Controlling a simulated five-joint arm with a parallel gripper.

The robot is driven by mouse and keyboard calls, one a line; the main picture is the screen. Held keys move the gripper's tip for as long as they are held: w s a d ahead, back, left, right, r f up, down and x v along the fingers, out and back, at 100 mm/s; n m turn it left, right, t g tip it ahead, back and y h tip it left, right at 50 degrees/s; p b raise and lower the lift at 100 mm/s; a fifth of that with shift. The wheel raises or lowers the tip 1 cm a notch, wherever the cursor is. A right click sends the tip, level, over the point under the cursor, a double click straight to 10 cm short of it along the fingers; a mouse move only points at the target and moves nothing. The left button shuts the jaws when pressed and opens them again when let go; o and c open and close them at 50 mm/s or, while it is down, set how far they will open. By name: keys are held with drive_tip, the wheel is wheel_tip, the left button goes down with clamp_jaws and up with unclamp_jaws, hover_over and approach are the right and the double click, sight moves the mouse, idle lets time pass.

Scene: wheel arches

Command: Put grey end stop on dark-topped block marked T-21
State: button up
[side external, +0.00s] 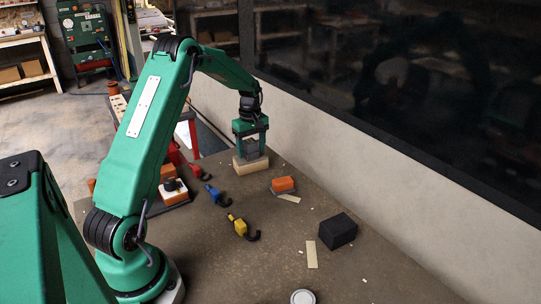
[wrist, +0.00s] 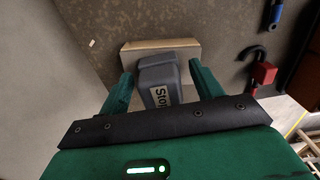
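The grey end stop (wrist: 158,76), with a "Stop" label, stands at a tan block (wrist: 160,46) in the wrist view. The side view also shows the grey stop (side external: 250,156) over the tan block (side external: 251,167). My gripper (wrist: 162,68) is around the stop, one green finger on each side. A gap shows at the right finger, so it looks open. A dark block (side external: 338,231) sits on the table at right. I cannot read a T-21 mark on any block.
Blue (side external: 213,194) and yellow (side external: 238,225) hooked pieces lie nearer. A white-and-orange item (side external: 173,191) sits at left. A pale wall (side external: 330,145) runs behind the table.

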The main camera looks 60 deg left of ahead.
sight(251, 142)
drive_tip(key=shift+r, duration=0.15)
wheel_tip(251, 142, up, 12)
idle(0.8)
idle(0.5)
drive_tip(key=s+d+r+m+t, duration=0.1)
drive_tip(key=s+d+r+m, duration=0.35)
drive_tip(key=d, duration=0.35)
drive_tip(key=s+d+r+m+t, duration=0.1)
drive_tip(key=s+d+r+m, duration=0.3)
drive_tip(key=d, duration=0.5)
drive_tip(key=s+d+f+m+t, duration=0.2)
drive_tip(key=s+d+m, duration=0.7)
drive_tip(key=s, duration=0.5)
drive_tip(key=d+t, duration=0.1)
drive_tip(key=d, duration=0.1)
drive_tip(key=shift+d+f+t, duration=0.15)
drive_tip(key=shift+d+t, duration=0.15)
drive_tip(key=shift+d, duration=0.05)
